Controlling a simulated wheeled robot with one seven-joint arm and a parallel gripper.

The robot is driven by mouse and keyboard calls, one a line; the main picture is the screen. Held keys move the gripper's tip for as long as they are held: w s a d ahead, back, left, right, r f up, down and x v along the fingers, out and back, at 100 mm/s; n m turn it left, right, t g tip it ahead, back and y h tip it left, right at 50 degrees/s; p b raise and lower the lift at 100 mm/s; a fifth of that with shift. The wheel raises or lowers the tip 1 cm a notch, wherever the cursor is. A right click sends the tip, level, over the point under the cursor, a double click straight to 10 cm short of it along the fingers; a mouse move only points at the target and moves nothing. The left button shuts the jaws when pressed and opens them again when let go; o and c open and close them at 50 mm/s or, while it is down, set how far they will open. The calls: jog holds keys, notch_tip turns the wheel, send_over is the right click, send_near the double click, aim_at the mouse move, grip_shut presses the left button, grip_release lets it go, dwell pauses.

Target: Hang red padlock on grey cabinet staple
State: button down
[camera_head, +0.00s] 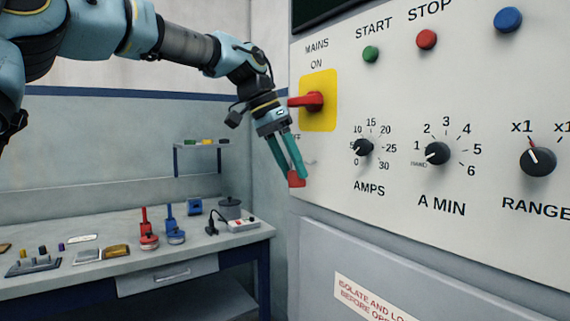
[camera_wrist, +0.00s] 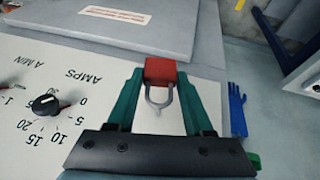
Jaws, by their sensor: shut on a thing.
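The red padlock (camera_head: 296,181) is pinched between the teal fingertips of my gripper (camera_head: 296,171), close in front of the left edge of the grey cabinet's panel. In the wrist view the padlock's red body (camera_wrist: 161,70) sits between the fingertips, with its grey U-shaped shackle (camera_wrist: 160,106) toward the palm. A small, faint grey fitting (camera_head: 312,162), which looks like the staple, shows on the panel just right of the fingers. I cannot make it out clearly in the wrist view. I cannot tell whether the shackle touches it; the two look apart in the head view.
The cabinet's red mains handle (camera_head: 308,101) on a yellow plate juts out just above my gripper. The AMPS knob (camera_head: 363,147) is to the right. A workbench (camera_head: 205,236) with red and blue tools and other small items stands lower left. Left of my gripper is open air.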

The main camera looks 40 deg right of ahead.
aim_at(308, 171)
jog(key=shift+s+d+f+p, duration=0.1)
jog(key=shift+d+f+p, duration=0.2)
jog(key=shift+d, duration=0.45)
jog(key=shift+d+f+p, duration=0.2)
jog(key=shift+d+p, duration=0.15)
jog(key=shift+d, duration=0.45)
jog(key=shift+s+d+f+p, duration=0.1)
jog(key=shift+d+f+p, duration=0.2)
jog(key=shift+d, duration=0.45)
jog(key=shift+c, duration=1.1)
grip_release()
